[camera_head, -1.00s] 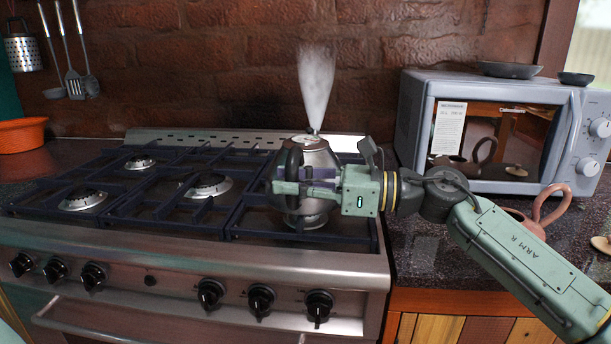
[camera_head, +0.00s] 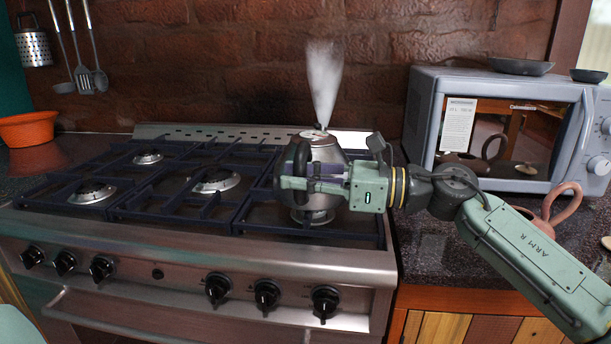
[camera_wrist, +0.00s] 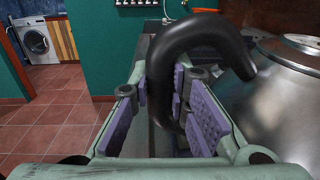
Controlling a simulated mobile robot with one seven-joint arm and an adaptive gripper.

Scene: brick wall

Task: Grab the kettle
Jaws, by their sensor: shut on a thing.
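The kettle (camera_head: 325,155) is a silver metal pot with a black handle (camera_head: 301,163), standing on the right side of the stove with steam rising from its top. My gripper (camera_head: 303,184) reaches in from the right, in front of the kettle, and is shut on the handle. In the wrist view, the curved black handle (camera_wrist: 205,40) passes between the purple finger pads of my gripper (camera_wrist: 165,105). The kettle's metal side (camera_wrist: 285,95) fills the right of that view. The lower part of the handle is hidden by the fingers.
The stove (camera_head: 190,255) has dark grates and several knobs. A microwave (camera_head: 510,125) stands right of it with pans on top. A pinkish looped vessel (camera_head: 562,203) sits on the counter behind my arm. An orange bowl (camera_head: 27,129) is at far left.

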